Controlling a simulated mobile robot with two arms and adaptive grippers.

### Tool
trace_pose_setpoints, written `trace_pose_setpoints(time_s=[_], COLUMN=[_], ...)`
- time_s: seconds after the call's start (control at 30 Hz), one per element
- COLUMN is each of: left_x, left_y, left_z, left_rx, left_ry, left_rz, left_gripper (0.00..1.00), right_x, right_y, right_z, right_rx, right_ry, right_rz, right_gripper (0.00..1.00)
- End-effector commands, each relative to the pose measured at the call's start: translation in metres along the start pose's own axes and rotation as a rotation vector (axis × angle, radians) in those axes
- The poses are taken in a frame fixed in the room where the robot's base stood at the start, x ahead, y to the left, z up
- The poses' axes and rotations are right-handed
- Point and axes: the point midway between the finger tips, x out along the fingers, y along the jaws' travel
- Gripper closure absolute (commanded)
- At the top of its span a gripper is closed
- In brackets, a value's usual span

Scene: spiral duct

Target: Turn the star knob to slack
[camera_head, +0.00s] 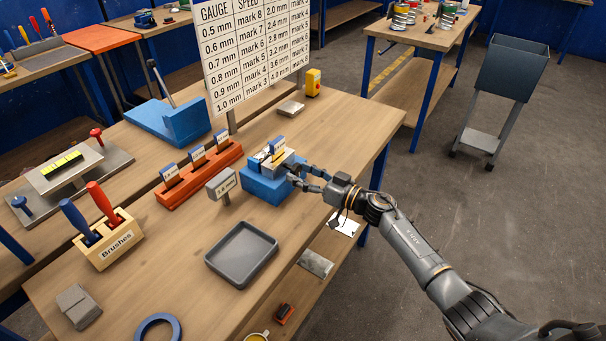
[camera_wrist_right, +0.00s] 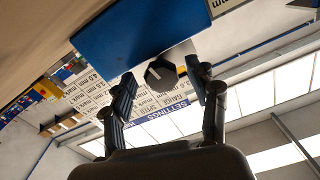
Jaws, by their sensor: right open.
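A dark, faceted knob (camera_wrist_right: 160,73) stands out from the blue block in the right wrist view. I take it to be the star knob; its setting cannot be read. In the head view the small blue machine (camera_head: 262,190) sits near the table's right edge, with grey and yellow parts on top. My right gripper (camera_head: 293,175) is at the machine's right side and hides the knob there. In the wrist view the open fingers of my right gripper (camera_wrist_right: 164,84) stand on either side of the knob, apart from it as far as I can tell. My left gripper is not in view.
A grey tray (camera_head: 242,253) lies in front. A settings board (camera_head: 258,52) rises behind. The floor right of the table is clear up to a grey cart (camera_head: 512,68).

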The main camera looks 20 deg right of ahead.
Motion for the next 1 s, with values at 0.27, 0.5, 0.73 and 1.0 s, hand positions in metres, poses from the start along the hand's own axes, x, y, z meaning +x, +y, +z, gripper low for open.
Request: trace_pose_setpoints(time_s=[0.27,0.5,0.73,1.0], left_x=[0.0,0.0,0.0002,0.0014], left_y=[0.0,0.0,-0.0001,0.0], left_z=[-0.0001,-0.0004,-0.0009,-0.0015], left_rx=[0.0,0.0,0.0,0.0], left_ry=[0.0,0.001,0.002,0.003], left_rz=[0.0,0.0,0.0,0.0], left_gripper=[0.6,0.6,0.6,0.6], right_x=[-0.0002,-0.0004,-0.0004,-0.0008], right_y=[-0.0002,-0.0001,0.0,0.001], right_z=[0.0002,0.0002,0.0002,0.0004], right_rx=[0.0,0.0,-0.029,-0.177], right_ry=[0.0,0.0,0.0,-0.001], right_rz=[0.0,0.0,0.0,0.0], right_gripper=[0.61,0.95,0.95,0.95])
